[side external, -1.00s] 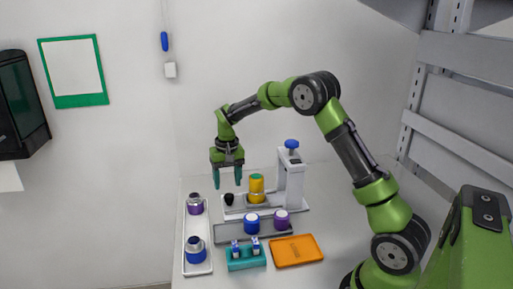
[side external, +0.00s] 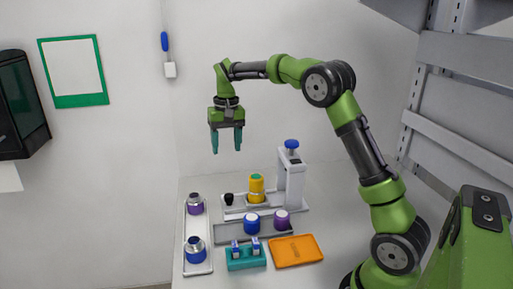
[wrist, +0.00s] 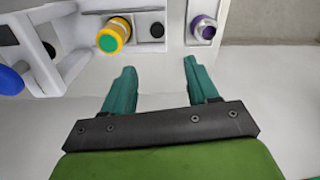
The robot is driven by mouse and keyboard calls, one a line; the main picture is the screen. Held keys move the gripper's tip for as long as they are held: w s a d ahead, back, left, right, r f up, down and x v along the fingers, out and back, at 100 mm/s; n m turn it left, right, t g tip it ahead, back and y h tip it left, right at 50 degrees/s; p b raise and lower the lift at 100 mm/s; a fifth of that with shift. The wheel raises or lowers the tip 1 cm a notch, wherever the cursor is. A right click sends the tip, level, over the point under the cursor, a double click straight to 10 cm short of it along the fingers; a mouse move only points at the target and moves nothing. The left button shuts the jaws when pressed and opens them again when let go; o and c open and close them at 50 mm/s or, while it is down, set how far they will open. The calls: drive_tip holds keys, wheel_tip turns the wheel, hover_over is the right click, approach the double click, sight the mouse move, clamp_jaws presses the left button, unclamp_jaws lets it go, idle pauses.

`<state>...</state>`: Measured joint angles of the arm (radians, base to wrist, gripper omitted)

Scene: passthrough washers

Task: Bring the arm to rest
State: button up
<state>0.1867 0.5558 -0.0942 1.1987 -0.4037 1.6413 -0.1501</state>
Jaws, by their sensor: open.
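My gripper (side external: 227,141) is open and empty, with its teal fingers pointing down. It hangs well above the table (side external: 330,220), over the left part of the work area, touching nothing. In the wrist view my gripper (wrist: 156,75) shows its two fingers apart with only bare table between them. The yellow cylinder with a green top (side external: 257,188) stands on the white press stand (side external: 292,178), below and to the right of my gripper. It also shows in the wrist view (wrist: 113,36).
A white tray (side external: 208,225) at left holds two bottles, purple (side external: 195,205) and blue (side external: 195,250). A grey tray (side external: 230,237) holds blue (side external: 252,223) and purple (side external: 282,219) pieces. In front are a teal block (side external: 246,262) and an orange tray (side external: 297,251). Shelving (side external: 460,100) stands at right.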

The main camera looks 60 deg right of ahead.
drive_tip(key=s+a+r+n+t, duration=0.1)
drive_tip(key=s+a+t, duration=0.1)
drive_tip(key=s+a, duration=0.3)
drive_tip(key=s+a+r+n+t+y, duration=0.1)
drive_tip(key=s+a, duration=0.3)
drive_tip(key=s, duration=0.7)
drive_tip(key=s+a+r+n+t, duration=0.1)
drive_tip(key=s+a+t, duration=0.3)
drive_tip(key=s, duration=0.5)
drive_tip(key=shift+a+r+y, duration=0.3)
drive_tip(key=shift+a+r, duration=0.15)
drive_tip(key=shift+a, duration=0.4)
